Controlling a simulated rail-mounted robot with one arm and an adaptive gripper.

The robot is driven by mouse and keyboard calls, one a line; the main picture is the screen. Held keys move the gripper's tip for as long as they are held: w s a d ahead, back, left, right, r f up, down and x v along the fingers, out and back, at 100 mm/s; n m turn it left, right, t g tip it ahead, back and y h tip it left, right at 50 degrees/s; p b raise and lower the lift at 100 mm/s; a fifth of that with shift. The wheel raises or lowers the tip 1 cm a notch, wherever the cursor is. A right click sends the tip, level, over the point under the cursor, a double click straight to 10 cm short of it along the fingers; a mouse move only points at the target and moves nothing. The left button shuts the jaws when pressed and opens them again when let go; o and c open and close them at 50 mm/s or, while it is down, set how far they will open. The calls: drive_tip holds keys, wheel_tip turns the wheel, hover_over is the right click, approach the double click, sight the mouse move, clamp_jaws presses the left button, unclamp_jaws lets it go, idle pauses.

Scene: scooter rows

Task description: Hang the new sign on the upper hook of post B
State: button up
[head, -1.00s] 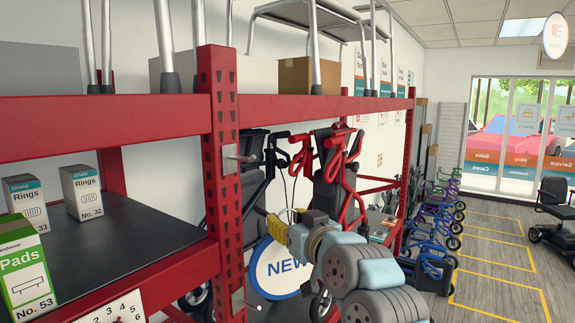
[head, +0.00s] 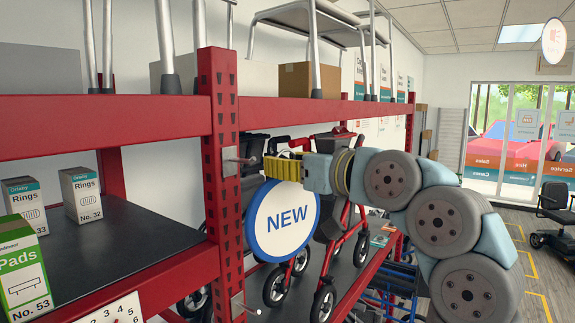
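The round white NEW sign (head: 285,222) with a blue rim faces me just right of a red perforated upright post (head: 222,130). I see no letter on this post. A metal upper hook (head: 240,160) sticks out of the post to the right, and a lower hook (head: 243,303) sits near its foot. My gripper (head: 272,168), with yellow fingers, is at the top edge of the sign and appears shut on it. The fingertips are close to the tip of the upper hook; whether they touch cannot be told. The sign's top edge is partly hidden by the fingers.
Red rack beams (head: 320,108) run above the sign. Folded walkers and a rollator (head: 335,240) stand close behind it. The left shelf (head: 120,240) holds boxes of Rings (head: 82,195) and Pads (head: 22,270).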

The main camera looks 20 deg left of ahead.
sight(251, 163)
drive_tip(key=shift+s+a+b+x, duration=0.1)
drive_tip(key=shift+s+a+x, duration=0.15)
drive_tip(key=shift+x, duration=1.2)
drive_tip(key=shift+s+a+b+x, duration=0.15)
drive_tip(key=shift+s+x, duration=0.2)
drive_tip(key=shift+x, duration=1.1)
drive_tip(key=shift+s+a+b+x, duration=0.15)
drive_tip(key=shift+s+x, duration=0.15)
drive_tip(key=shift+x, duration=1.15)
drive_tip(key=shift+w+a+f+b, duration=0.25)
drive_tip(key=shift+a+f+b, duration=0.1)
drive_tip(key=shift+a+f, duration=0.25)
drive_tip(key=shift+f, duration=0.1)
drive_tip(key=o, duration=1.1)
drive_tip(key=shift+d, duration=0.15)
drive_tip(key=v, duration=1.1)
drive_tip(key=shift+s+d, duration=0.3)
drive_tip(key=shift+d, duration=0.05)
